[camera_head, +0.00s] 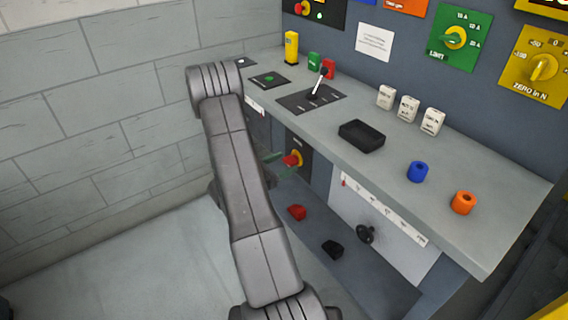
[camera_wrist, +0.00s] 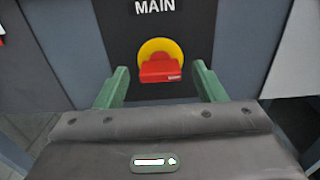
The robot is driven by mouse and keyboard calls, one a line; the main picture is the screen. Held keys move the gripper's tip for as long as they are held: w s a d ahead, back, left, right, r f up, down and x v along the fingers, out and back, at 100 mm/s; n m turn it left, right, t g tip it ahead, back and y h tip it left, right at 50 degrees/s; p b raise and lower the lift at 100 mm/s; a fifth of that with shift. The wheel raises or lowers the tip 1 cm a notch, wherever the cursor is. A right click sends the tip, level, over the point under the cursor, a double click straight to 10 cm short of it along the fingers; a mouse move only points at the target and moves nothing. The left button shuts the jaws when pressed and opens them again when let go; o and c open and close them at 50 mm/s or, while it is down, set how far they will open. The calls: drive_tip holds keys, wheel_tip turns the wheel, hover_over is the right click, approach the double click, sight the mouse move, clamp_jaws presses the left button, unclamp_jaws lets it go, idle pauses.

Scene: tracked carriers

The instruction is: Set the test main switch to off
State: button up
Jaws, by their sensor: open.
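The main switch is a red handle (camera_wrist: 160,70) on a round yellow plate (camera_wrist: 160,47), under the label MAIN on a dark panel (camera_wrist: 196,18) in the wrist view. The handle lies roughly level in that view. In the head view the switch (camera_head: 292,160) sits on the bench's front below the worktop, partly behind my gripper. My gripper (camera_wrist: 161,86) has two green fingers, one on each side of the red handle. They are open and apart from it. In the head view a green finger (camera_head: 273,157) shows just left of the switch.
The worktop (camera_head: 400,165) above carries a lever plate (camera_head: 311,97), a black tray (camera_head: 361,136), white blocks (camera_head: 409,108), a blue ring (camera_head: 417,172) and an orange ring (camera_head: 463,203). Red (camera_head: 297,212) and black (camera_head: 332,249) pieces lie below.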

drive_tip(key=shift+w+d, duration=0.25)
drive_tip(key=shift+d, duration=0.1)
drive_tip(key=c, duration=1)
